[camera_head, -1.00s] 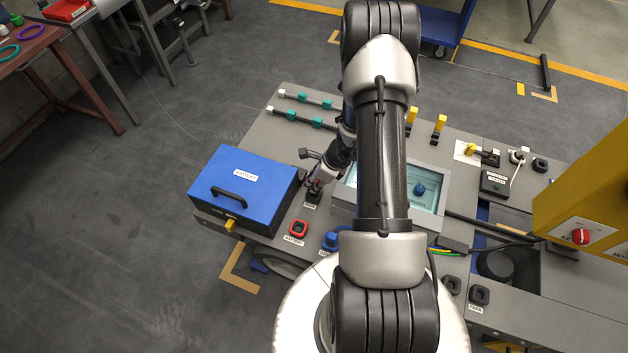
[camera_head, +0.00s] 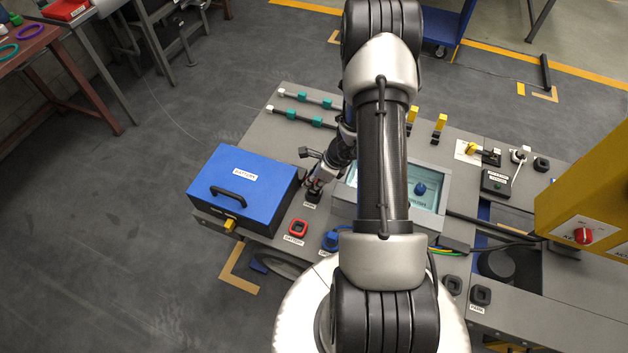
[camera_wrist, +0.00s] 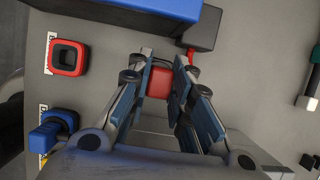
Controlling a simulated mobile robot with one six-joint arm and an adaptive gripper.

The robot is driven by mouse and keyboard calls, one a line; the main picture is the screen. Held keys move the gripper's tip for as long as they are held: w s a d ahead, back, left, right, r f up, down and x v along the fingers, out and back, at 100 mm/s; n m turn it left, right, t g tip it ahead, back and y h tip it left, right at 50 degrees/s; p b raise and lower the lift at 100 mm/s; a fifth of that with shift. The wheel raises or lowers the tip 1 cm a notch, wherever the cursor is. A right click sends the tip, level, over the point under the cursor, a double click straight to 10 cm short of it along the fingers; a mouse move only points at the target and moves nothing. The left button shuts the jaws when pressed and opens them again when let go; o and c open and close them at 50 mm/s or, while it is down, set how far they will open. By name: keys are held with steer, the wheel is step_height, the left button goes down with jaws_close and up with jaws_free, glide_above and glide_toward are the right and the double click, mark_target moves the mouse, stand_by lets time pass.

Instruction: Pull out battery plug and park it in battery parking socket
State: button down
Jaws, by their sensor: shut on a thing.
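My gripper (camera_head: 321,180) is at the right side of the blue battery box (camera_head: 252,176), over a small black socket (camera_head: 313,196) with a label below it. In the wrist view my gripper (camera_wrist: 170,90) is shut on a red block, the battery plug (camera_wrist: 158,84). The fingers hide its sides, and I cannot tell how deep it sits in the black socket. The red-rimmed battery socket (camera_head: 298,228) stands empty in front of the box; it also shows in the wrist view (camera_wrist: 67,57).
A blue plug (camera_head: 332,240) sits right of the red-rimmed socket. A screen housing (camera_head: 427,196) stands right of my gripper, partly behind my arm. Rods with teal rings (camera_head: 303,97) lie at the back. A yellow cabinet (camera_head: 590,200) stands far right.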

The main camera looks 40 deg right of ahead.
steer(key=shift+f+b, duration=1.4)
steer(key=shift+b, duration=0.05)
steer(key=c, duration=1.4)
jaws_free()
steer(key=shift+r, duration=0.1)
steer(key=shift+o, duration=0.2)
steer(key=v, duration=1.2)
steer(key=shift+d, duration=0.1)
